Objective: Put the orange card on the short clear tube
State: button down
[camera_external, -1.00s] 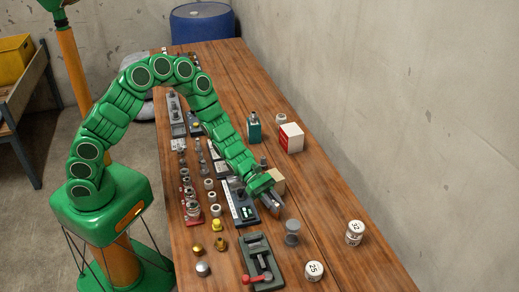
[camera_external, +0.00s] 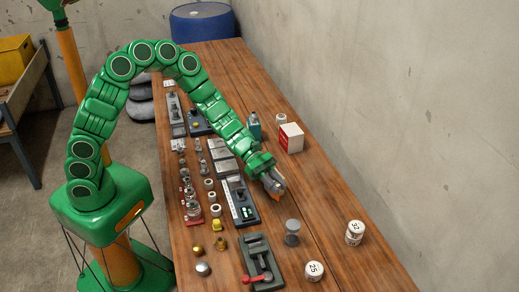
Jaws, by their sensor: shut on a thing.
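My gripper (camera_external: 275,187) is low over the right half of the wooden bench, to the right of the grey fixture row. It is shut on a small orange thing (camera_external: 280,181), apparently the orange card; the fingers hide most of it. A short, grey, see-through cylinder (camera_external: 292,232) stands upright on the bench, nearer the camera than my gripper and apart from it. It looks like the short clear tube. No card shows on its top.
A clamp fixture with a red handle (camera_external: 262,264) lies left of the cylinder. White numbered jars (camera_external: 314,271) (camera_external: 355,233) stand to its right. A red-and-white box (camera_external: 291,138) and a teal bottle (camera_external: 254,126) stand farther back. Small fittings line the left edge.

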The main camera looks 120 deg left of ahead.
jog(key=shift+d+r, duration=0.1)
jog(key=shift+r, duration=0.3)
jog(key=s+d+r+m+g+h, duration=0.3)
jog(key=d+r+m+h, duration=0.2)
jog(key=d+r, duration=0.65)
send_over(293, 224)
jog(key=shift+f, duration=6.2)
